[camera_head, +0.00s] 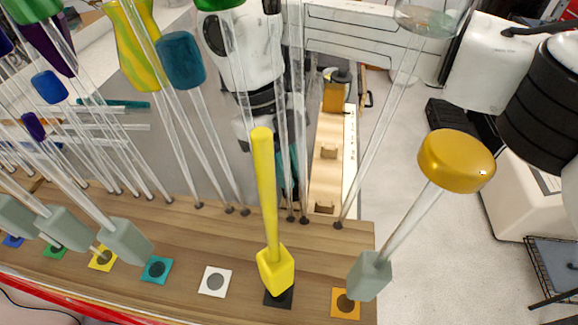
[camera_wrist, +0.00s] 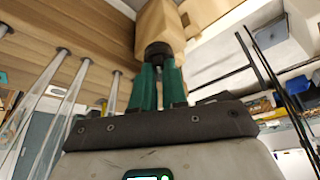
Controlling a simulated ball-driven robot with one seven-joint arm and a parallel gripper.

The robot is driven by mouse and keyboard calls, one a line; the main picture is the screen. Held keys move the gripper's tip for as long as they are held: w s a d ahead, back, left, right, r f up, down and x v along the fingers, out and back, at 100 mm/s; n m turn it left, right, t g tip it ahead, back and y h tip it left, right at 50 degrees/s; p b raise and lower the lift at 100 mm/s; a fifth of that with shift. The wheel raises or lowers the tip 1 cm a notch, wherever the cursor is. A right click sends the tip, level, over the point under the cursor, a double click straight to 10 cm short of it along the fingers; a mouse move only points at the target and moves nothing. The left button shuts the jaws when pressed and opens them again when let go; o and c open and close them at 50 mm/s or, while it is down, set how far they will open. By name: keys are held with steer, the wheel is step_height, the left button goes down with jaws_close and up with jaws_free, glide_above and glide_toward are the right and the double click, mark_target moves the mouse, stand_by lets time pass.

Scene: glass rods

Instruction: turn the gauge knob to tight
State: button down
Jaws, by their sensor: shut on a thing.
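The gauge knob (camera_wrist: 158,52) shows in the wrist view as a short dark cylinder on the face of a light wooden block (camera_wrist: 160,24). My gripper (camera_wrist: 159,66) has its two green fingers closed on the knob. The fingers hide much of the knob's side, and I cannot read any mark for how far it is turned. In the head view my arm reaches down behind the glass rods. The knob itself cannot be made out there.
Tall clear rods with coloured heads stand along the wooden table (camera_head: 190,240), between the head camera and my arm. A yellow rod (camera_head: 265,190) and an amber-headed rod (camera_head: 457,162) stand at the front right. Open floor (camera_head: 430,235) lies to the right.

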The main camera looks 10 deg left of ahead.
steer(key=shift+n, duration=0.6)
steer(key=shift+t, duration=0.3)
steer(key=c, duration=1.2)
jaws_free()
steer(key=shift+o, duration=0.2)
steer(key=shift+r, duration=0.1)
